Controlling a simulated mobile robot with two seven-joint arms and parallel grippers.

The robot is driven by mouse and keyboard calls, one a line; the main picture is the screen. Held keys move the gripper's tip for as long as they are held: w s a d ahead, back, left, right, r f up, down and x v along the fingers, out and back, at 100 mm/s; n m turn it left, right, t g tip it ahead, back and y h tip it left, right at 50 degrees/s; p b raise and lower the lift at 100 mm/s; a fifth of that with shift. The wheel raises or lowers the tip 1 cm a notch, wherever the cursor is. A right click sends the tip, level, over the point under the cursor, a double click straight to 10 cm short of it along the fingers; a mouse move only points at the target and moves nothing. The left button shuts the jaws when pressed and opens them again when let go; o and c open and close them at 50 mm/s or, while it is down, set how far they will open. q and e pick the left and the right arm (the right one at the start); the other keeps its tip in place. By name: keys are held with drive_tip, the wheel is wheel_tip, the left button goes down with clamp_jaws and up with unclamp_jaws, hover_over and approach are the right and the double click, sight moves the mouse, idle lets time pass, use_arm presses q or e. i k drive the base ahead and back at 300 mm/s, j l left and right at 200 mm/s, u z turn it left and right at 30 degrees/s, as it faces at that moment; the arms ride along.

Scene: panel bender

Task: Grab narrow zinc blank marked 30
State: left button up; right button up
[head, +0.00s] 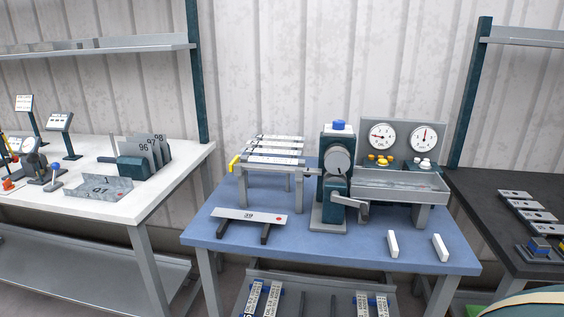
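A narrow pale metal strip (235,214) with a red dot at its right end lies across two dark supports (265,233) at the left front of the blue table. Its small number looks like 30 or 39; I cannot tell which. Several similar strips (275,149) lie on a grey rack (287,172) behind it, their marks too small to read. More narrow marked strips (273,299) stand in the lower shelf under the table. Neither of my grippers is in view.
On the blue table (320,254), a bending machine with a crank (338,161) stands right of the strip, beside a grey tray and two gauges (382,136). Two white blocks (392,243) lie at the front right. A white bench (140,206) and a dark bench (480,194) flank it.

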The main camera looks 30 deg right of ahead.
sight(355, 181)
drive_tip(key=z, duration=1.7)
